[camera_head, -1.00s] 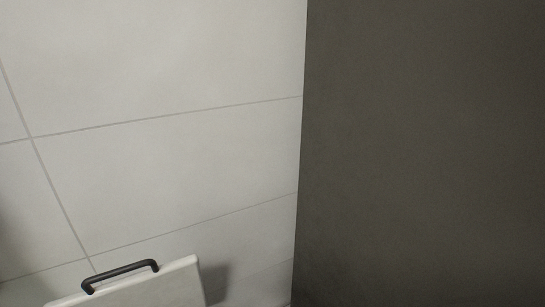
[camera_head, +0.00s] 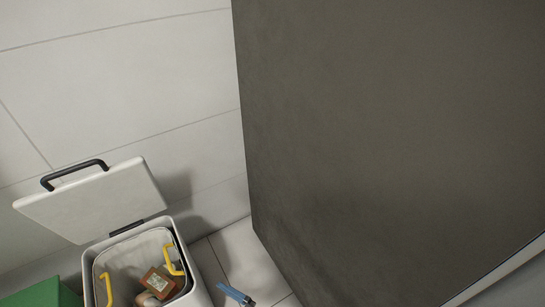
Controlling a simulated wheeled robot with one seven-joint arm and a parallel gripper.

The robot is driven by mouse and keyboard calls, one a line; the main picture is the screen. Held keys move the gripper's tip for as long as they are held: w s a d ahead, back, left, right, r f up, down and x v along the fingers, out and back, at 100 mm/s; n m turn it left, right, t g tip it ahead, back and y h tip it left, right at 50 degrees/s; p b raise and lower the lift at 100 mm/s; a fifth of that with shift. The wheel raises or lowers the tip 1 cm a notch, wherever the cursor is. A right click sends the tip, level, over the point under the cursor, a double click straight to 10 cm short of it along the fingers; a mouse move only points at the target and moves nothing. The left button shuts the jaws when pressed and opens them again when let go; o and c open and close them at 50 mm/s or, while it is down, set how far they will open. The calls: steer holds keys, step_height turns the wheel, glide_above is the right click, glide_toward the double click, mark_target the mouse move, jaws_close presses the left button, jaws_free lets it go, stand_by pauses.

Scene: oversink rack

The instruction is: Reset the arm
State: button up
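My arm and gripper do not show in the head view. A white bin (camera_head: 199,291) stands at the bottom left with its white lid (camera_head: 93,206) tipped up and open. The lid has a dark handle (camera_head: 74,174). Inside the bin are a pale liner (camera_head: 135,258) with yellow handles and a brown box (camera_head: 157,284). The bin's lower part is cut off by the frame edge.
A large dark grey panel (camera_head: 390,140) fills the right side, close to me. A blue object (camera_head: 235,294) lies on the tiled floor (camera_head: 240,258) right of the bin. A green block (camera_head: 40,293) is at the lower left. Pale tiled wall (camera_head: 120,75) stands behind.

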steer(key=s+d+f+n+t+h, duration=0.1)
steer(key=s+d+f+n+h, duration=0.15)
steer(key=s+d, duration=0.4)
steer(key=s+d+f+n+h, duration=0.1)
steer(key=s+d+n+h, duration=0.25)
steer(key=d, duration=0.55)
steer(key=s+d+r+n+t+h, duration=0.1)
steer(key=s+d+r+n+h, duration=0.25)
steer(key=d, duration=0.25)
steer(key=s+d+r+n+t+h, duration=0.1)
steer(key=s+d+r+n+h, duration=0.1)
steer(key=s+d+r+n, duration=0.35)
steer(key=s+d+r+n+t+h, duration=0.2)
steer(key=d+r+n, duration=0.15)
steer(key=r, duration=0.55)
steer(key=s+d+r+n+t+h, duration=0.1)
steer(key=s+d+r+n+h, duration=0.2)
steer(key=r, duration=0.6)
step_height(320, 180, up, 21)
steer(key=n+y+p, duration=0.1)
steer(key=p, duration=2)
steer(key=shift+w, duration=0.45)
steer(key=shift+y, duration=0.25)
